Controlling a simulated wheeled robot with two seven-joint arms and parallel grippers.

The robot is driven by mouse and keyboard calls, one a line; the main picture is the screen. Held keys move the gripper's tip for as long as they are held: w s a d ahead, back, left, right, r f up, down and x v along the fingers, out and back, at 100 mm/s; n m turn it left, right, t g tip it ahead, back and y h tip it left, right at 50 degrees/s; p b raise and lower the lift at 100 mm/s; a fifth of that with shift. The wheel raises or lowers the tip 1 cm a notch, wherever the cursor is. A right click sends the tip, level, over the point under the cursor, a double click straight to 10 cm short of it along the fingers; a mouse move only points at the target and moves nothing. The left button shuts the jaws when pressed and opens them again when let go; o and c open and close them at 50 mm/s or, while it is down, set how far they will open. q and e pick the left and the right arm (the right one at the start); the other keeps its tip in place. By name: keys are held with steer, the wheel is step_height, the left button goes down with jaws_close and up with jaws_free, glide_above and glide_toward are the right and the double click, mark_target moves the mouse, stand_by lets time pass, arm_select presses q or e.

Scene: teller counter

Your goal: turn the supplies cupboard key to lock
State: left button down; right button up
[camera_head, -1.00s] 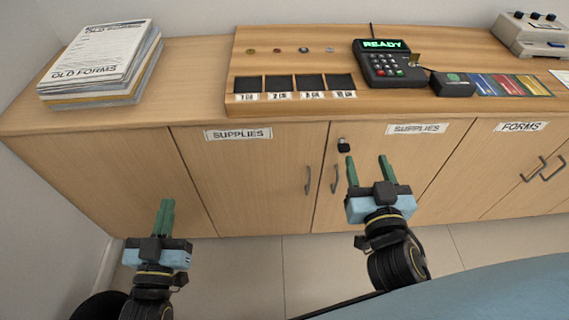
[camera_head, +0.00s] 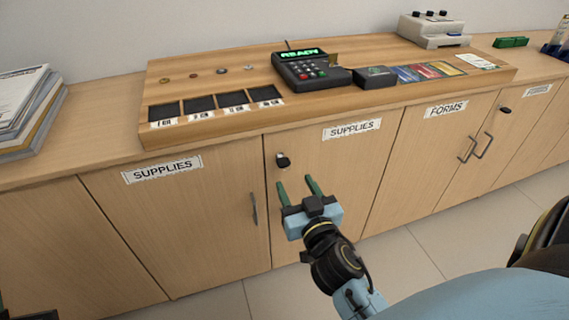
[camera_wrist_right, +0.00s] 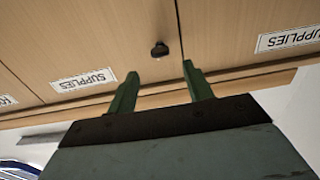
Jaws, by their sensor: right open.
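The supplies cupboard key (camera_head: 283,160) is a small dark piece in its lock near the top left of the right-hand supplies door (camera_head: 335,165). It also shows in the right wrist view (camera_wrist_right: 159,49), beyond the fingers and near the door seam. My right gripper (camera_head: 296,183) is open and empty, with its green fingers apart, in front of that door and a little below the key. In the right wrist view the fingers (camera_wrist_right: 160,78) stand apart with nothing between them. The key's exact angle is too small to tell. My left gripper is not clearly in view.
A wooden board (camera_head: 220,122) on the counter holds coin slots, a card terminal (camera_head: 311,72) and coloured cards. A paper stack (camera_head: 30,110) lies at the left. A door handle (camera_head: 254,208) stands out left of my right gripper. The forms cupboard (camera_head: 440,150) is at the right.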

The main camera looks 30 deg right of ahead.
mark_target(286, 166)
steer(key=x, duration=0.7)
steer(key=shift+w+p, duration=0.25)
steer(key=shift+p, duration=0.05)
steer(key=c, duration=1)
